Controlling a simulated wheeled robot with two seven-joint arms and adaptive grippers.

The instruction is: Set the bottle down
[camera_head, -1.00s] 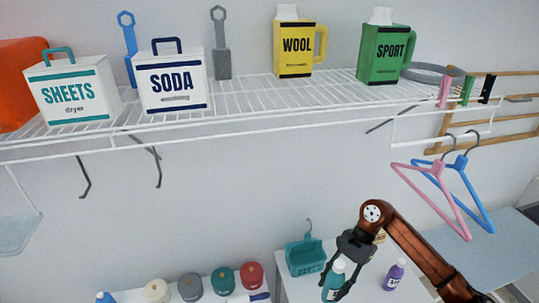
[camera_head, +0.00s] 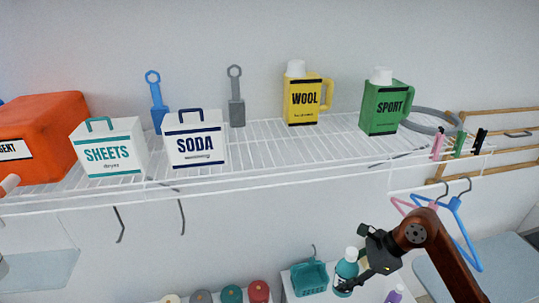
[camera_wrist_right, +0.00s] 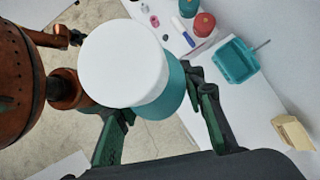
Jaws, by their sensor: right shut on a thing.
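The teal bottle (camera_head: 346,271) with a white cap is near the bottom of the head view, close to the white surface under the shelf. My right gripper (camera_head: 357,282) is shut on it, coming from the right. The bottle looks roughly upright there. In the right wrist view, the bottle's white cap (camera_wrist_right: 122,62) faces the camera and its teal body (camera_wrist_right: 172,95) lies between the dark fingers of the right gripper (camera_wrist_right: 160,112). The bottle's base is hidden, so I cannot tell whether it touches the surface.
A teal basket (camera_head: 309,279) stands left of the bottle, and a purple bottle (camera_head: 394,296) to its right. Several round-lidded jars, including a red one (camera_head: 259,291), are further left. The wire shelf (camera_head: 270,140) with boxes and jugs is above. Hangers (camera_head: 456,220) hang at right.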

